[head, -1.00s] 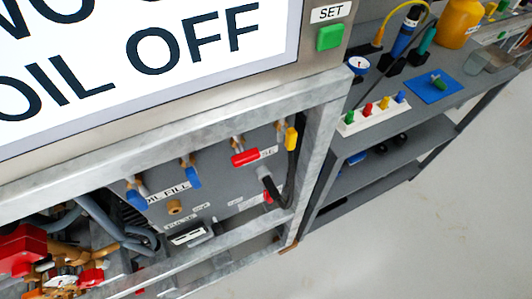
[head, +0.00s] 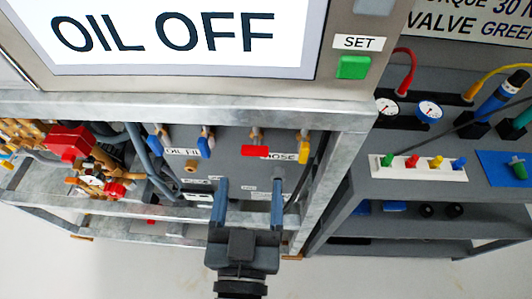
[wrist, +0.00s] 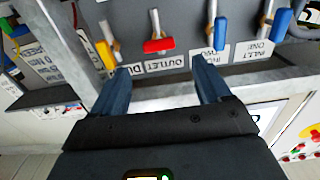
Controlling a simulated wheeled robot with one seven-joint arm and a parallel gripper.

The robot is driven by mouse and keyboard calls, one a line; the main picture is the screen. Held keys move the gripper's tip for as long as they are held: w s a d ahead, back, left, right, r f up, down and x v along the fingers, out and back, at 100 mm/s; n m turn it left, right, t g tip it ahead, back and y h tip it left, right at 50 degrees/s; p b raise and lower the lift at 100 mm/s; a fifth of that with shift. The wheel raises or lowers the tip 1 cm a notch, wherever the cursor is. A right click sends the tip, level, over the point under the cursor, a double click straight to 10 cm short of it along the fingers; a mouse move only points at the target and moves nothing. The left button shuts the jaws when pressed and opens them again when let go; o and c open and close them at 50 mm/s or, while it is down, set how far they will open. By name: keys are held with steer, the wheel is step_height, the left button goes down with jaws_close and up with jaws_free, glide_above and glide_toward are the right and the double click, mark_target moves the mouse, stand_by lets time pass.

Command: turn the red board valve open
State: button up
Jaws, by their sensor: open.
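The red valve handle (head: 256,150) is on the grey board (head: 235,172) under the big screen, attached to a brass-coloured fitting. In the wrist view the red handle (wrist: 158,45) lies crosswise, with an upside-down label beside it that seems to read OUTLET. My gripper (head: 250,190) is open and empty, below the red handle in the head view. In the wrist view its two blue fingers (wrist: 161,70) point toward the board, with the red handle beyond and between them. I see no contact.
A yellow handle (head: 303,147) and blue handles (head: 205,146) flank the red one. A metal frame bar (head: 180,107) runs above the board and a post (head: 335,185) stands at its right. Red-capped piping (head: 75,145) is at the left; a bench with small coloured knobs (head: 424,162) is at the right.

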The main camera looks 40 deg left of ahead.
mark_target(254, 154)
steer(key=p+x, duration=0.2)
steer(key=x, duration=0.4)
steer(key=shift+r, duration=0.1)
steer(key=shift+w+a, duration=0.35)
steer(key=shift+w, duration=0.3)
steer(key=shift+c, duration=0.3)
steer(key=c, duration=1)
